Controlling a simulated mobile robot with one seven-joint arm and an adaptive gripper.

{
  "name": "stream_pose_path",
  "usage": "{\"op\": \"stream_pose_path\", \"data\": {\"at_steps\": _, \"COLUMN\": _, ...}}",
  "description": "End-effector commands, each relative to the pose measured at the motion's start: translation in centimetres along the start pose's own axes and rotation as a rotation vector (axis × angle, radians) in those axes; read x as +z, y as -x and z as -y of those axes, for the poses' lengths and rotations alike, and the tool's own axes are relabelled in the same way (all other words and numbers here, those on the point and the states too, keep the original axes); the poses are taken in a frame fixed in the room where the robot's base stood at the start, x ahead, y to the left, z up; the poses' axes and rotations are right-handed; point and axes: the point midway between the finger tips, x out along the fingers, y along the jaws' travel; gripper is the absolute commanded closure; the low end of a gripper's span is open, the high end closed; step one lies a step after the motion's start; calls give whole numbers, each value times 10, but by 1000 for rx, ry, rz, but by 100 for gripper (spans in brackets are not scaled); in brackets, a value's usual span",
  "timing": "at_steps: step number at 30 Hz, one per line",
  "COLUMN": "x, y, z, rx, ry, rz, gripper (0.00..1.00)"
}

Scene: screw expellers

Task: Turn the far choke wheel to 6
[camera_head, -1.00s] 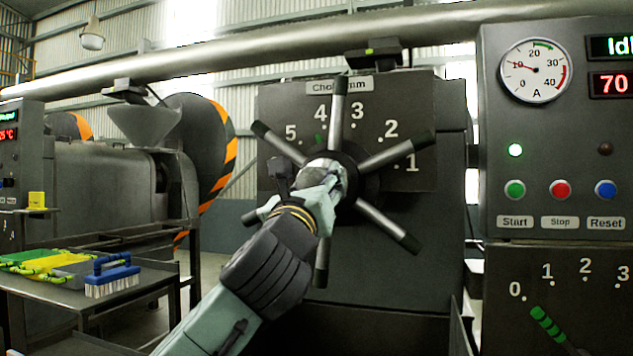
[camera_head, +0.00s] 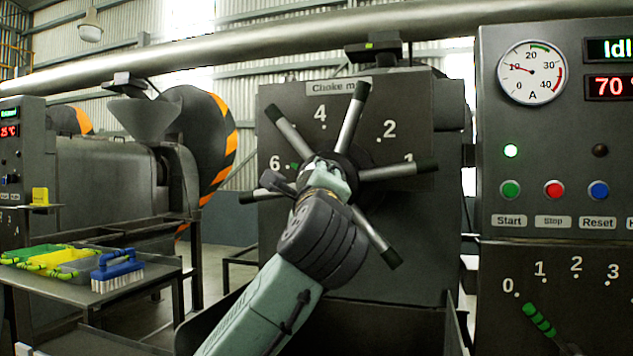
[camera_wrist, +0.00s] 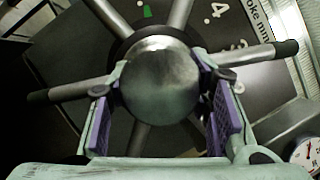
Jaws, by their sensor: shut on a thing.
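The choke wheel (camera_head: 388,172) is a hub with several grey, black-tipped spokes on a dark panel marked "Choke mm" (camera_head: 338,88). Its green pointer mark (camera_head: 294,166) lies just right of the number 6 (camera_head: 275,163). The 4 and 2 also show; spokes cover the 3 and 5 and part of the 1. My gripper (camera_head: 328,178) is at the wheel's centre. In the wrist view its purple-padded fingers (camera_wrist: 158,88) stand on both sides of the round metal hub (camera_wrist: 160,72), shut on it. The green mark (camera_wrist: 147,12) shows above the hub.
A control panel (camera_head: 555,135) with a gauge, lamps and buttons stands on the right, a dial with a green-tipped lever (camera_head: 540,320) below it. At left a table holds trays (camera_head: 60,262) and a blue brush (camera_head: 117,268). A machine with a hopper (camera_head: 145,118) stands behind.

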Motion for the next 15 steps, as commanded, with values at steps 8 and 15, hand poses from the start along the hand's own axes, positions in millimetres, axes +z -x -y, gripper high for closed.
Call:
{"op": "stream_pose_path", "data": {"at_steps": 8, "x": 0, "y": 0, "z": 0, "rx": 31, "ry": 75, "rz": -1, "gripper": 100}}
{"op": "stream_pose_path", "data": {"at_steps": 15, "x": 0, "y": 0, "z": 0, "rx": 36, "ry": 89, "rz": 0, "gripper": 100}}
